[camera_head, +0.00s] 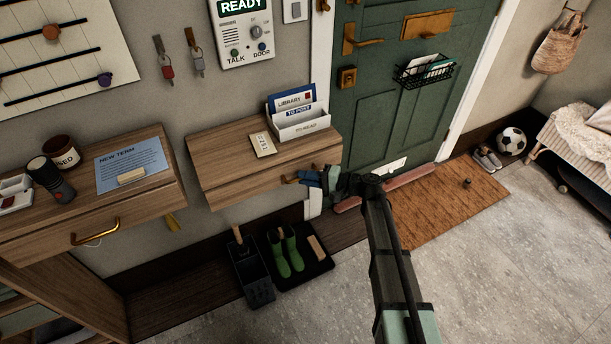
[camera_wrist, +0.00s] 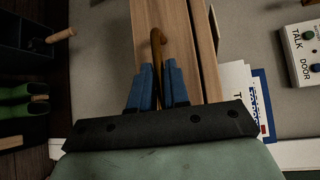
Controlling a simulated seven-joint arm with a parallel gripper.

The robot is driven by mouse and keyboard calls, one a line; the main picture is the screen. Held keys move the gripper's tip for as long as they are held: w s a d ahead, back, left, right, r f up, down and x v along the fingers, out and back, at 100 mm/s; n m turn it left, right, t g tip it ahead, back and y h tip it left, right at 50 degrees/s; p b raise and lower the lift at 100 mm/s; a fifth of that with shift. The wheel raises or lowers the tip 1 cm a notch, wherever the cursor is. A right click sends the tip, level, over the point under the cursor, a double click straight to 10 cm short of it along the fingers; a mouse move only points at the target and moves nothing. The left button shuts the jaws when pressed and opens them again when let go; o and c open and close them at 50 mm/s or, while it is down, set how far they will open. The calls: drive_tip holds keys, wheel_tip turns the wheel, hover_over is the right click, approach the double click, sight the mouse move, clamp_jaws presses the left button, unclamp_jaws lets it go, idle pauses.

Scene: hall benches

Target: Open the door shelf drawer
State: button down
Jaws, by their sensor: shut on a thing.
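The door shelf (camera_head: 215,150) is a wooden wall shelf left of the green door, with a drawer front (camera_head: 245,198) below its top. The drawer looks closed or nearly so; I cannot tell if there is a small gap. Its brass handle (camera_head: 290,180) is at the right part of the front, partly hidden by my gripper (camera_head: 311,177). In the wrist view, the blue fingers of my gripper (camera_wrist: 164,78) are on either side of the brass handle (camera_wrist: 157,45), shut on it. The drawer front (camera_wrist: 148,15) lies just beyond.
A letter rack (camera_head: 302,124) and a small card (camera_head: 263,144) stand on the shelf. Below are green boots (camera_head: 284,254) on a black tray and a dark bin (camera_head: 250,272). Another shelf (camera_head: 150,195) with a brass handle is at left. The grey floor in front is clear.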

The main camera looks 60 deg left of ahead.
drive_tip(key=d, duration=1.4)
drive_tip(key=c, duration=1.2)
unclamp_jaws()
drive_tip(key=v, duration=1.3)
drive_tip(key=shift+w+d, duration=0.3)
